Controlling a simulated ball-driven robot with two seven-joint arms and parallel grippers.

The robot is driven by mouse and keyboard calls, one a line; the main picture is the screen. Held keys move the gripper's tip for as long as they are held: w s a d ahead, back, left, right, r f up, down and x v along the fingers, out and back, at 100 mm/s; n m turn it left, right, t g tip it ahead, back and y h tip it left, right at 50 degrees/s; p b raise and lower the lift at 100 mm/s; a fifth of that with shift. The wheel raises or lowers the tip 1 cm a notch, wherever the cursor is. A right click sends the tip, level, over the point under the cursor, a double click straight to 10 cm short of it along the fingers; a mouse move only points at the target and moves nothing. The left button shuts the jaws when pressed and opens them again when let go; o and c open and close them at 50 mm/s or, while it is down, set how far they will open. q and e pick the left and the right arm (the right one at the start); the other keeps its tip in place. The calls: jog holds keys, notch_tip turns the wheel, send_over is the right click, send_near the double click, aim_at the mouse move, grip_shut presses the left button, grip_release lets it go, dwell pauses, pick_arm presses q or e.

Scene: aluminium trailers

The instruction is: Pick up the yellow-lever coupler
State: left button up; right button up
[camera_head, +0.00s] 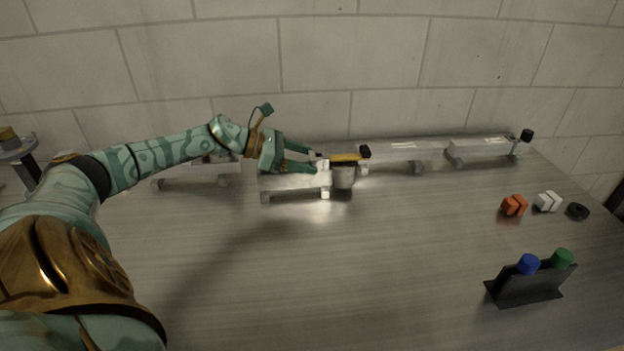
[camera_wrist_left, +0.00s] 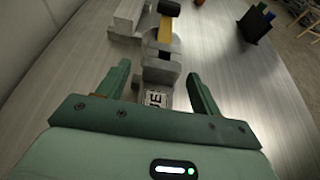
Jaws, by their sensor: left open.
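The yellow-lever coupler (camera_head: 343,181) is a grey metal body with a yellow lever (camera_head: 346,158) on top and a black knob at the lever's end. It sits at the right end of an aluminium trailer (camera_head: 290,183) near the wall. My left gripper (camera_head: 314,164) is open, just left of the coupler. In the left wrist view, the coupler (camera_wrist_left: 162,67) lies ahead between the open fingers of my left gripper (camera_wrist_left: 160,76), with its lever pointing away. Whether a finger touches it, I cannot tell. My right gripper is not in view.
Another aluminium trailer (camera_head: 480,148) stands at the back right. An orange block (camera_head: 514,205), a white block (camera_head: 547,201) and a black ring (camera_head: 577,211) lie at the right. A black stand (camera_head: 527,288) holds blue and green caps. The front middle of the table is clear.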

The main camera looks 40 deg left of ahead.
pick_arm(q)
jog(key=shift+w+d+f, duration=0.1)
jog(key=shift+w, duration=0.1)
jog(key=shift+s, duration=0.1)
jog(key=c, duration=1.4)
grip_shut()
jog(key=shift+r, duration=0.25)
